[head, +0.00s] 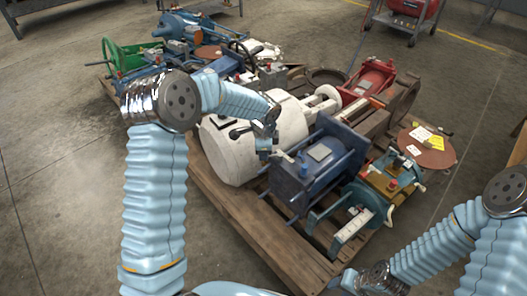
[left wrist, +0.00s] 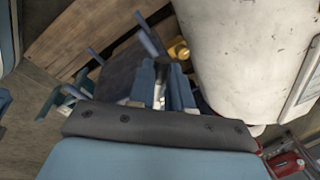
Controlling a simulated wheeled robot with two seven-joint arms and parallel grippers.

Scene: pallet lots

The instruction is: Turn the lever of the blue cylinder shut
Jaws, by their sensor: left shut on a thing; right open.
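The blue cylinder (head: 308,170), a dark blue block-shaped body with tie rods, lies on the wooden pallet beside a white cylinder. It also shows in the left wrist view (left wrist: 122,72). My left gripper (head: 266,146) is at its upper left end, between it and the white cylinder. In the left wrist view its fingers (left wrist: 166,88) are shut on a small part there, which looks like the lever; the fingers hide most of it, so its angle cannot be told. My right gripper (head: 342,282) is open and low at the pallet's front edge, apart from the cylinder.
The white cylinder (head: 228,148) stands close on the left. The pallet (head: 240,212) has bare boards in front. Open concrete floor lies to the left.

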